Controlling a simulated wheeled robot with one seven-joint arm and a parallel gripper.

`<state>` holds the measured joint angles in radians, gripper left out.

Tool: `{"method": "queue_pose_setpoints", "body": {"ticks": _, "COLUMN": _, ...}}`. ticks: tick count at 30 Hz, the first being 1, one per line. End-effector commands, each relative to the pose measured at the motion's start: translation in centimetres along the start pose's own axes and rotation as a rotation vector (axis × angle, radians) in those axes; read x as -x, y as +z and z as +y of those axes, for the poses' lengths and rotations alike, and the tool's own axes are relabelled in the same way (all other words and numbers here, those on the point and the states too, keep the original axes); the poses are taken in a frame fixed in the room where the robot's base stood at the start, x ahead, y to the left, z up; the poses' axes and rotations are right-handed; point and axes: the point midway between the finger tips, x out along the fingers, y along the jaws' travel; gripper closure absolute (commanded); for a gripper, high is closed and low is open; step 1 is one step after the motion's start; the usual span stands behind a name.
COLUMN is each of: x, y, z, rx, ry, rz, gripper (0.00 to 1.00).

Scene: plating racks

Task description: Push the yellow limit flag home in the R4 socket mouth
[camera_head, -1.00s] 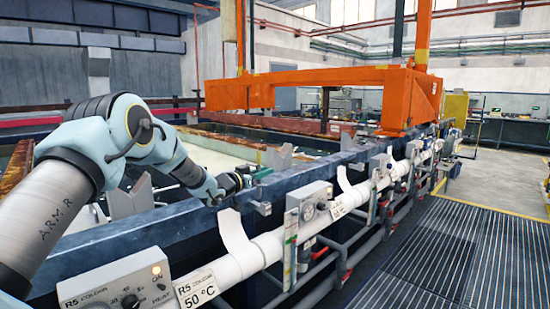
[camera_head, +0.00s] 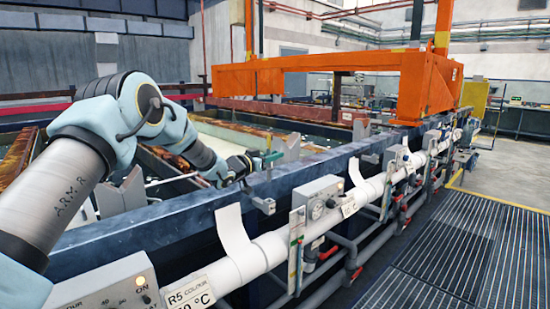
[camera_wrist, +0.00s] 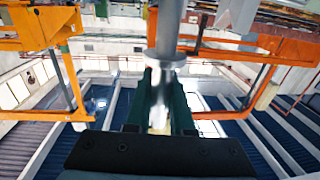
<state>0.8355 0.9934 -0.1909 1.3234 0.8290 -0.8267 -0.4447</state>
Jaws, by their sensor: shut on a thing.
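My gripper (camera_head: 270,159) is over the dark blue tank rim, above a small grey bracket (camera_head: 263,204) on the rim's side. In the wrist view its two green fingers (camera_wrist: 163,105) are shut on a narrow piece. Only a pale yellowish patch (camera_wrist: 158,119) of that piece, the limit flag as far as I can tell, shows between them. A grey metal cylinder with a flange (camera_wrist: 166,45) stands in line just beyond the fingertips; I cannot tell whether they touch. No R4 label is legible, and I cannot make out the socket mouth.
A white pipe (camera_head: 250,255) with valves and a gauge box (camera_head: 318,203) runs along the tank front. An R5 label (camera_head: 190,293) hangs near a control box (camera_head: 105,290). A large orange frame (camera_head: 330,66) spans the tanks behind. The grated walkway (camera_head: 450,245) at right is clear.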

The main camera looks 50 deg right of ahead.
Motion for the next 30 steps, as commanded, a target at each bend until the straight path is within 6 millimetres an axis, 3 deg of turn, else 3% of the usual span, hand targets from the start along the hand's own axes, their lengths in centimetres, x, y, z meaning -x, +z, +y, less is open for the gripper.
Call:
{"method": "queue_pose_setpoints", "body": {"ticks": 18, "x": 0.0, "y": 5.3, "z": 0.0, "rx": 0.001, "ry": 0.000, "rz": 0.001, "gripper": 1.00}}
{"method": "queue_pose_setpoints", "body": {"ticks": 30, "x": 0.0, "y": 5.8, "z": 0.0, "rx": 0.000, "ry": 0.000, "rz": 0.001, "gripper": 1.00}}
